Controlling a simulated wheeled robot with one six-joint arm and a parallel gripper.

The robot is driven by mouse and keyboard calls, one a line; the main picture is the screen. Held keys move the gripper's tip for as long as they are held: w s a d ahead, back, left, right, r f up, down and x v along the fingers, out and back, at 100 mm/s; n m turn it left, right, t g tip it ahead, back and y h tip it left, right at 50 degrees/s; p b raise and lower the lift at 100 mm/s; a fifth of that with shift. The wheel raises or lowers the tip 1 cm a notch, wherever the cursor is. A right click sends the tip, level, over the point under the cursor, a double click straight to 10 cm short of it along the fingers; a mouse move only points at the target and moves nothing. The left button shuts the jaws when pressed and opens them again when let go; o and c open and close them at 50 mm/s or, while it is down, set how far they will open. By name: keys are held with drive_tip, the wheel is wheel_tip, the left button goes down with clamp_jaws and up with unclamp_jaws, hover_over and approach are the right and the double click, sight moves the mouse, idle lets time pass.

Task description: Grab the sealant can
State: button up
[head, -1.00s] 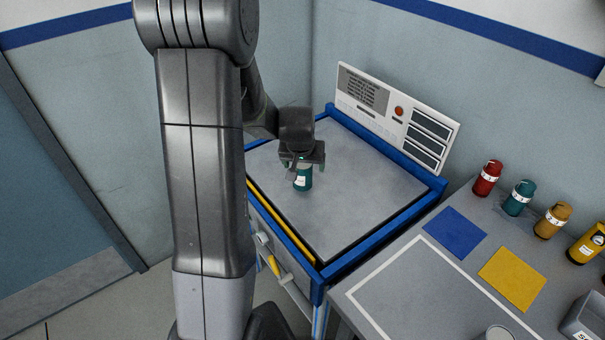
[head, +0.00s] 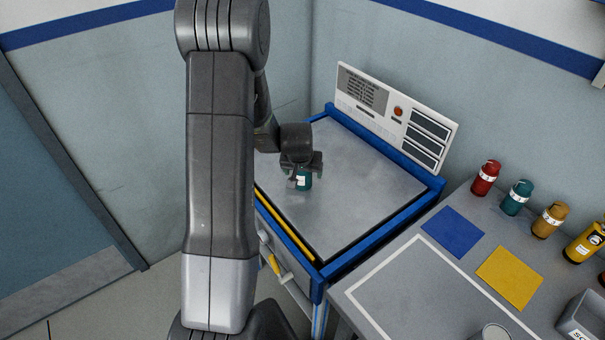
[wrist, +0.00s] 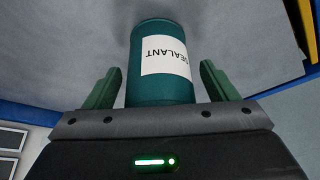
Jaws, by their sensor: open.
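The sealant can (head: 304,181) is teal with a white label and stands upright on the grey top of the blue-edged cart. In the wrist view the sealant can (wrist: 160,62) shows its label reading "SEALANT". My gripper (head: 301,169) is over the can's upper part in the head view. In the wrist view my gripper (wrist: 160,88) is open, with one green finger on each side of the can. A gap shows between each finger and the can. The can's top is hidden by my gripper in the head view.
A white control panel (head: 398,116) stands at the cart's back edge (head: 375,145). On the grey bench at right are a red can (head: 486,178), another teal can (head: 517,198), an ochre can (head: 551,220) and a yellow container (head: 585,243). The cart top around the can is clear.

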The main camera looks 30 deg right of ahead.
drive_tip(key=shift+r, duration=0.1)
drive_tip(key=c, duration=1.4)
